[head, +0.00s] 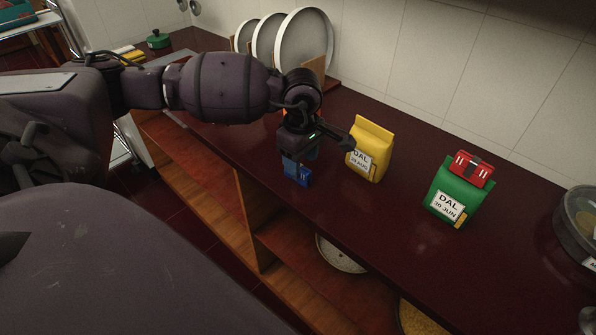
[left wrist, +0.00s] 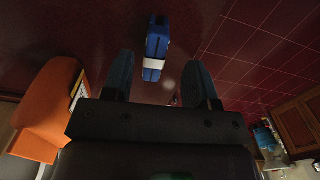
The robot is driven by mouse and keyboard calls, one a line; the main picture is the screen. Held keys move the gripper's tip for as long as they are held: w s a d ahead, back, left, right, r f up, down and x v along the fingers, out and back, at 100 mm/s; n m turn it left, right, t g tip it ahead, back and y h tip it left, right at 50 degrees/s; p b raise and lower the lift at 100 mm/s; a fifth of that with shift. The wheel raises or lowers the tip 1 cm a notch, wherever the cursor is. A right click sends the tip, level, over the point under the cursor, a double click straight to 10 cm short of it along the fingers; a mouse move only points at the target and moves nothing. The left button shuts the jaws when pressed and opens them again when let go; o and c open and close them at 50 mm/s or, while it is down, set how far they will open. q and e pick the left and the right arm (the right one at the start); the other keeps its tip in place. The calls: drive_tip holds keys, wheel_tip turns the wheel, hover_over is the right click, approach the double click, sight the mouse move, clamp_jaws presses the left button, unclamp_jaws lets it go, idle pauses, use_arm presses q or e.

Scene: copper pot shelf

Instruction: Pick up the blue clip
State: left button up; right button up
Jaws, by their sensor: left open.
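The blue clip (head: 304,179) is on the dark red counter near its front edge, partly hidden by my left gripper. In the left wrist view the blue clip (left wrist: 157,45) shows a pale band near its lower end. My left gripper (head: 301,162) points down just above the clip, with its blue fingers apart. In the left wrist view the left gripper (left wrist: 160,73) is open and empty. The clip's near end appears between the fingertips there, but I cannot tell how deep it is. My right gripper is not in view.
A yellow DAL bag (head: 371,145) stands close to the right of my left gripper. A green DAL bag (head: 455,200) with a red clip (head: 472,168) stands further right. White plates (head: 305,45) stand in a rack behind. The counter between the bags is clear.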

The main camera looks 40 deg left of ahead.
sight(302, 169)
use_arm(q)
drive_tip(key=f, duration=0.4)
drive_tip(key=shift+w, duration=0.2)
drive_tip(key=c, duration=1)
